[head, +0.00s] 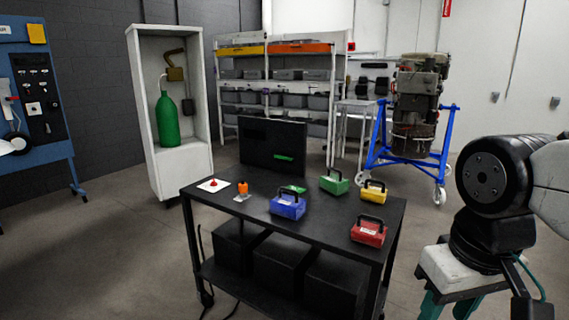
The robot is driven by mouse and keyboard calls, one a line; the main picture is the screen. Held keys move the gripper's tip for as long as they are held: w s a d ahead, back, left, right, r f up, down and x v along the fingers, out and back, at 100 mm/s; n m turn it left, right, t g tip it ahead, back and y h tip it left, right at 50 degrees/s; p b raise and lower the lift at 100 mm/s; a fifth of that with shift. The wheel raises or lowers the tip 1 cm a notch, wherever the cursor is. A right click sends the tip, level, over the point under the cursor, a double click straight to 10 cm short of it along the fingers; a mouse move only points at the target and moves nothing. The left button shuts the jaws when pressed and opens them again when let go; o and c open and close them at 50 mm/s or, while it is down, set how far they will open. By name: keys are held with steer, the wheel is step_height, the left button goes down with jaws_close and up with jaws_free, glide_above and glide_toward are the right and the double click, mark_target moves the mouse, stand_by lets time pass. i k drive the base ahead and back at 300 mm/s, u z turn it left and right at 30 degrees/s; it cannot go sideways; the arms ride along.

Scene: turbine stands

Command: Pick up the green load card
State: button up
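A green box with a black handle (334,183) stands near the back of the black table (222,209). A small flat green patch (294,188) shows just behind the blue box; it is partly hidden, and I cannot tell whether it is a card. A green bar (284,157) shows on the dark monitor at the table's back. No thing is clearly readable as a load card. Part of my arm is at the right edge, apart from the table, but my gripper is not in view.
A blue box (288,207), a yellow box (373,191) and a red box (368,233) stand on the table. A red button on a white plate (213,185) and an orange item (242,189) are at its left. Floor is open left of the table.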

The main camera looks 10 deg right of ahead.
mark_target(300, 190)
steer(key=u, duration=0.05)
steer(key=k, duration=0.45)
steer(key=u, duration=0.6)
steer(key=i, duration=0.4)
steer(key=u, duration=0.45)
steer(key=i, duration=2.2)
steer(key=z, duration=1.45)
steer(key=i, duration=0.65)
steer(key=z, duration=0.65)
